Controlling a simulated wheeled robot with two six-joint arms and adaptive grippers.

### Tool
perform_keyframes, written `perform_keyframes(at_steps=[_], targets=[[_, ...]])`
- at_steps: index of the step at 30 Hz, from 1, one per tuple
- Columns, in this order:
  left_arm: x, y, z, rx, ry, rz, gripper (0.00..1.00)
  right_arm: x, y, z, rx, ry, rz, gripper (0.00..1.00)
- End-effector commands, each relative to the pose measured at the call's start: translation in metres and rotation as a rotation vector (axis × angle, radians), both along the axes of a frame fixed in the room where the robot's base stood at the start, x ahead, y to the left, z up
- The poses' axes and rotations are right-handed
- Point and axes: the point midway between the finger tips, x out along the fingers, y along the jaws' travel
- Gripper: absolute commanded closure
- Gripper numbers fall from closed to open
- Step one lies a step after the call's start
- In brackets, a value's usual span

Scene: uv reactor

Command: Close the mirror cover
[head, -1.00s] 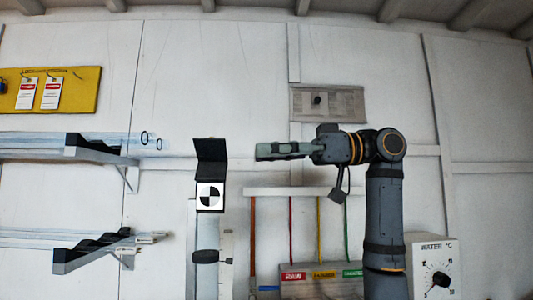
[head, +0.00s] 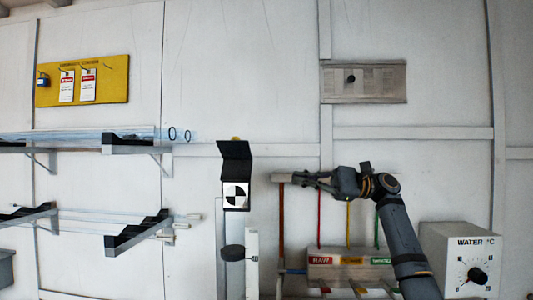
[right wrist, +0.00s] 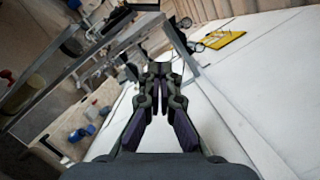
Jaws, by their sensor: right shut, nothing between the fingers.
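The mirror cover (head: 235,150) is a black flap standing raised and tilted on top of a small dark box in the head view. A black-and-white target plate (head: 236,195) is on the box's front, atop a pale upright post. My right gripper (head: 280,178) is shut and empty, pointing left. In the picture it lies just right of the box, about level with the flap's lower edge, with a gap between them. Its closed fingers also show in the right wrist view (right wrist: 158,70). I cannot clearly make out the cover there. My left gripper is not in view.
A glass-tube rack (head: 130,140) is on the wall at left. A yellow tag board (head: 110,92) hangs above it. A water dial box (head: 460,250) stands at right.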

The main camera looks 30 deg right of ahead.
Motion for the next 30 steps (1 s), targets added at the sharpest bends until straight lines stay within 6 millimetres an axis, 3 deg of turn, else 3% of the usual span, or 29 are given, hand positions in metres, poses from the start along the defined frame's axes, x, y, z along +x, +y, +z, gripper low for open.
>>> perform_keyframes(at_steps=[8,20,30], targets=[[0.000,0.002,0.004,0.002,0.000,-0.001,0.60,0.007,0.015,0.002,0.000,0.006,0.003,1.00],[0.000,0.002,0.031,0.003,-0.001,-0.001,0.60,0.043,0.092,0.017,0.001,0.002,0.004,1.00],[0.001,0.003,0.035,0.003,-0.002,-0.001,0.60,0.017,0.109,0.036,-0.001,0.003,-0.001,1.00]])
